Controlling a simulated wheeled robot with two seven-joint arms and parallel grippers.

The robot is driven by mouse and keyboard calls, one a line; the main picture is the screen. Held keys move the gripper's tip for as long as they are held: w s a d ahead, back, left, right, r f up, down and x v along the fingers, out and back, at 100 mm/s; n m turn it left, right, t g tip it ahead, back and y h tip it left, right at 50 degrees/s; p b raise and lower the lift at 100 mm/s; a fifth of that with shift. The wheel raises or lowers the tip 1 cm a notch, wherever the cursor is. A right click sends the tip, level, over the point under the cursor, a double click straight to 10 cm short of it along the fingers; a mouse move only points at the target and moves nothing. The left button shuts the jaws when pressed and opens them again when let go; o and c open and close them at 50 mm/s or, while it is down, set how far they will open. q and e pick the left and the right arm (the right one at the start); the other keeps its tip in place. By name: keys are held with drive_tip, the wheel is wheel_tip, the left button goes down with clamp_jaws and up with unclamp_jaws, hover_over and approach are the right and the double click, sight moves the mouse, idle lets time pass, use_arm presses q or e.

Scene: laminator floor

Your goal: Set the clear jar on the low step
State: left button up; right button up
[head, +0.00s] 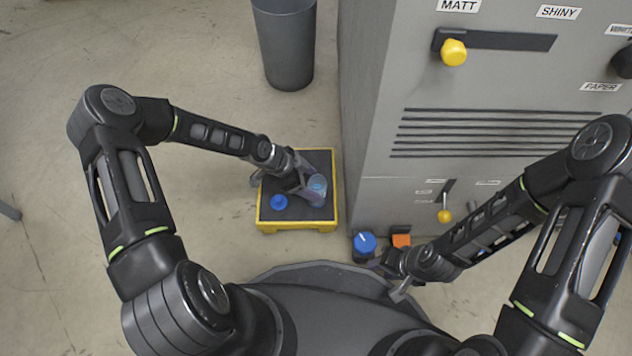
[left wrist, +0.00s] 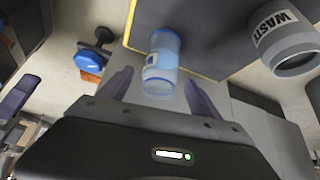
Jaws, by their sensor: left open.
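The clear jar (head: 317,184), bluish and see-through, is upright on the dark top of the low yellow-edged step (head: 264,225), near its right side. My left gripper (head: 318,190) is open, with one finger on each side of the jar. In the left wrist view the jar (left wrist: 163,50) shows between the two spread fingers (left wrist: 160,92), with the dark step top (left wrist: 205,25) behind it. Whether a finger touches the jar I cannot tell. My right gripper (head: 387,278) is open and empty, low in front of the machine.
A blue round object (head: 279,201) lies on the step left of the jar. The grey machine (head: 372,130) stands close to the step's right. A grey waste bin (head: 285,50) stands behind. Blue (head: 364,243) and orange (head: 401,240) items sit at the machine's foot.

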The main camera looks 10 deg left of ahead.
use_arm(q)
drive_tip(key=p+v, duration=0.3)
drive_tip(key=v, duration=0.6)
drive_tip(key=s+d+f+n+g, duration=0.1)
drive_tip(key=s+d+n, duration=0.5)
drive_tip(key=d, duration=0.4)
drive_tip(key=s+f+n+y, duration=0.2)
drive_tip(key=s+n, duration=0.7)
drive_tip(key=s, duration=0.3)
drive_tip(key=shift+s+a+f, duration=0.2)
drive_tip(key=shift+f, duration=0.15)
